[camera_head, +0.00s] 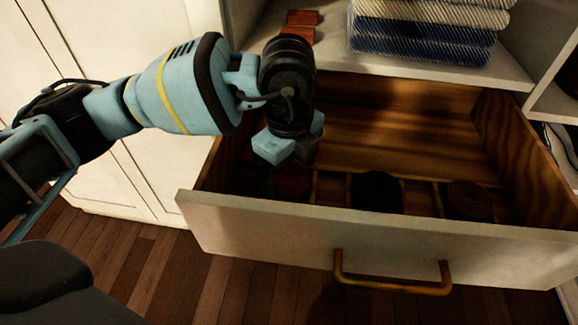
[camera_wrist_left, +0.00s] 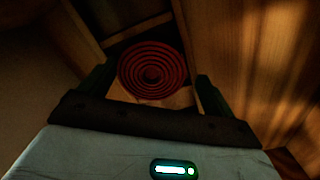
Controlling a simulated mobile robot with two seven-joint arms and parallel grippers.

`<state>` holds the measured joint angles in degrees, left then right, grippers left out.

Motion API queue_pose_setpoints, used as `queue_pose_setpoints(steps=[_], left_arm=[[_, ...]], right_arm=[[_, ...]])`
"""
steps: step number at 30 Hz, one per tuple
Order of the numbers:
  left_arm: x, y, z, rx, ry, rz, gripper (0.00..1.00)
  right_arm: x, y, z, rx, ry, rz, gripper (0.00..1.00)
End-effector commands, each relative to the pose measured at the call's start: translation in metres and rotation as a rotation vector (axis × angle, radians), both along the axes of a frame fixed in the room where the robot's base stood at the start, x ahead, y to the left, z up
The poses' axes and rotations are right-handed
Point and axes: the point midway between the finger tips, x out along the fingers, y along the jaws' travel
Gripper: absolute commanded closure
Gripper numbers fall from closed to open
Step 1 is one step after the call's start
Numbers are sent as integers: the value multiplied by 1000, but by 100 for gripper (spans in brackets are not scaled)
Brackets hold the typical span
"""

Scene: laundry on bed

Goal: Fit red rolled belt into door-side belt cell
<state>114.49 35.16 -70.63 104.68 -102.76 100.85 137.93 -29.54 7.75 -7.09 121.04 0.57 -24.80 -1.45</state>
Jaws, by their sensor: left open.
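The red rolled belt (camera_head: 292,184) is a dark red coil in the leftmost front cell of the open drawer, partly hidden by my left gripper in the head view. In the left wrist view the red rolled belt (camera_wrist_left: 152,70) shows as a flat spiral, with cell dividers and wood around it. My left gripper (camera_head: 290,155) points down into the drawer just above the belt. In the wrist view its fingers (camera_wrist_left: 153,88) are apart, one on each side of the coil, not visibly touching it. My right gripper is not in view.
The drawer (camera_head: 380,232) is pulled out, with a brass handle (camera_head: 392,287). A black rolled belt (camera_head: 377,190) and a brown rolled belt (camera_head: 467,200) sit in cells to the right. Folded striped cloths (camera_head: 430,30) and small reddish blocks (camera_head: 300,20) lie on the shelf above.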

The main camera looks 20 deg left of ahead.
Motion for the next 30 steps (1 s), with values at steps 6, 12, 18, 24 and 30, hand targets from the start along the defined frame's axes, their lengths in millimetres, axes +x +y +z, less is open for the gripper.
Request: queue_pose_setpoints(steps=[6, 12, 18, 24, 30], left_arm=[[-3, 6, -15, 21, 21, 4, 7], [-2, 7, -5, 24, 20, 4, 7], [-3, 5, 38, 19, 14, 3, 7], [-3, 4, 81, 16, 12, 2, 7], [-3, 3, 111, 16, 13, 1, 7]], right_arm=[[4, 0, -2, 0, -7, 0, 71], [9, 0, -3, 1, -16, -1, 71], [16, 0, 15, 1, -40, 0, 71], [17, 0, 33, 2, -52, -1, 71], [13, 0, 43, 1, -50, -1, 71]])
